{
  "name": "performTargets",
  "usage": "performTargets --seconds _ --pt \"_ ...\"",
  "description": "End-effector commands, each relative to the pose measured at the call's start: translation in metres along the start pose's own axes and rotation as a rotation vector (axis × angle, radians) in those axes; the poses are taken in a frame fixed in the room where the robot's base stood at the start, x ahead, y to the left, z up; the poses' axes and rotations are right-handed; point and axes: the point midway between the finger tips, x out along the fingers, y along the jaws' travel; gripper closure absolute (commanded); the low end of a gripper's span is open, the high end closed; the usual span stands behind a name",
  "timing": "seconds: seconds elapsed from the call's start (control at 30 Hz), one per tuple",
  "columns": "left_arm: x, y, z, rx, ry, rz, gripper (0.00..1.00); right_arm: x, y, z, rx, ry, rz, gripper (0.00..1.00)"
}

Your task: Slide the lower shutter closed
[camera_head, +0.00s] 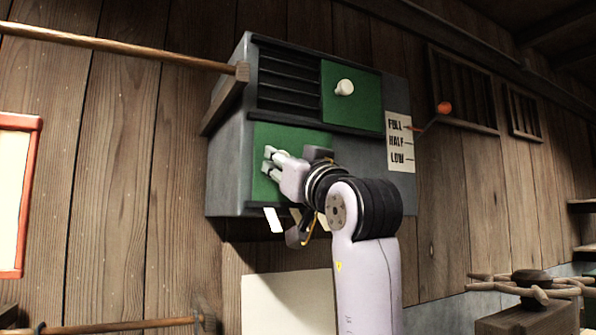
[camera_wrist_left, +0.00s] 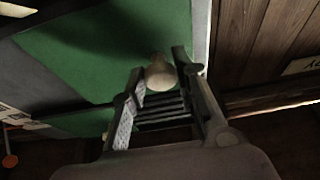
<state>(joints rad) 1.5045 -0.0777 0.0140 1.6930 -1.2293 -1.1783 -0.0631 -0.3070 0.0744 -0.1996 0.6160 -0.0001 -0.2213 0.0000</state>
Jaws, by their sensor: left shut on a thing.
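The lower shutter (camera_head: 290,136) is a green panel at the left end of the grey cabinet's lower row. It also fills much of the upper left of the left wrist view (camera_wrist_left: 110,50). Its pale round knob (camera_wrist_left: 160,73) is between the fingers of my left gripper (camera_wrist_left: 160,68), which is shut on it. In the head view my left gripper (camera_head: 268,160) is in front of this shutter and hides the knob. The right part of the lower row is partly hidden by my arm. My right gripper is not in view.
The upper green shutter (camera_head: 352,98) with a white knob (camera_head: 345,87) sits right of dark louvres (camera_head: 288,85). A FULL/HALF/LOW label (camera_head: 399,141) and an orange ball on a lever (camera_head: 444,108) are to the right. A wooden pole (camera_head: 120,48) crosses the upper left.

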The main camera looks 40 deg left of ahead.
Motion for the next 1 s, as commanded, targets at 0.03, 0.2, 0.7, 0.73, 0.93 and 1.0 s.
performTargets --seconds 0.03,0.2,0.7,0.73,0.93,1.0 --pt "-0.001 -0.003 0.001 0.000 0.000 0.000 1.00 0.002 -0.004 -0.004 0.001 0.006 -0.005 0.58" --pt "0.000 -0.007 0.000 0.001 0.000 -0.002 1.00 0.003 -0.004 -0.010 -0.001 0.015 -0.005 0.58" --pt "0.000 -0.008 0.000 0.001 -0.001 -0.004 0.61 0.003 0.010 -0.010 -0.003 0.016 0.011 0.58" --pt "0.000 -0.008 0.000 0.001 -0.001 -0.003 0.59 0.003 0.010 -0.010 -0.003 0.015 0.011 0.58" --pt "0.000 -0.007 0.000 0.001 0.000 -0.002 0.53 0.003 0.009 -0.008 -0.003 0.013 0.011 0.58" --pt "0.000 -0.007 0.000 0.001 0.000 -0.001 0.53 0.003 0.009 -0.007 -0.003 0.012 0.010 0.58"
